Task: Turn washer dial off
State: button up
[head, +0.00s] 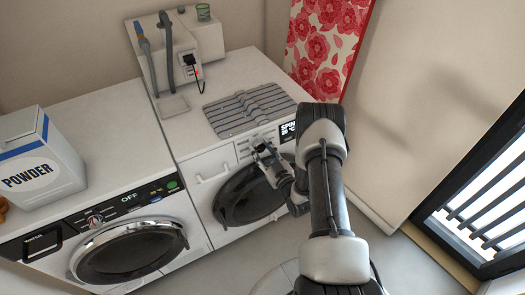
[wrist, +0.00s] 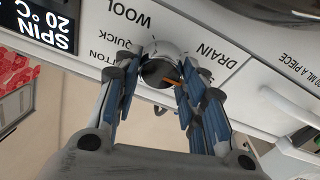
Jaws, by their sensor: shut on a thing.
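The washer (head: 215,165) is the right-hand white machine, with a dark round door (head: 236,203). Its display (wrist: 40,22) reads SPIN 20 °C; it also shows in the head view (head: 287,129). The washer dial (wrist: 166,48) is a round silvery knob with an orange mark, set among the labels WOOL, QUICK and DRAIN in the wrist view. My gripper (wrist: 158,80) has its two blue-padded fingers on either side of the dial and is shut on it. In the head view my gripper (head: 264,152) is at the washer's front panel and hides most of the dial.
The left machine (head: 80,115) has its own knob (head: 95,220) and an OFF display. A POWDER box (head: 42,165) stands on it. A grey striped mat (head: 248,108) lies on the washer, with a wall unit and hoses (head: 190,45) behind. A floral board (head: 325,45) leans at the right.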

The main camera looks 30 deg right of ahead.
jog(key=shift+c, duration=0.6)
jog(key=shift+m, duration=0.4)
jog(key=m+h, duration=0.1)
jog(key=m, duration=0.3)
jog(key=shift+h, duration=0.3)
jog(key=m+g+h+p, duration=0.1)
jog(key=m, duration=0.4)
jog(key=shift+r+m, duration=0.15)
jog(key=shift+m, duration=0.25)
jog(key=m+g+h, duration=0.1)
jog(key=m, duration=0.3)
jog(key=shift+m+p, duration=0.4)
jog(key=m+g, duration=0.1)
jog(key=m, duration=0.3)
jog(key=shift+p, duration=0.35)
jog(key=shift+m, duration=0.4)
jog(key=o, duration=1.1)
jog(key=shift+c, duration=0.2)
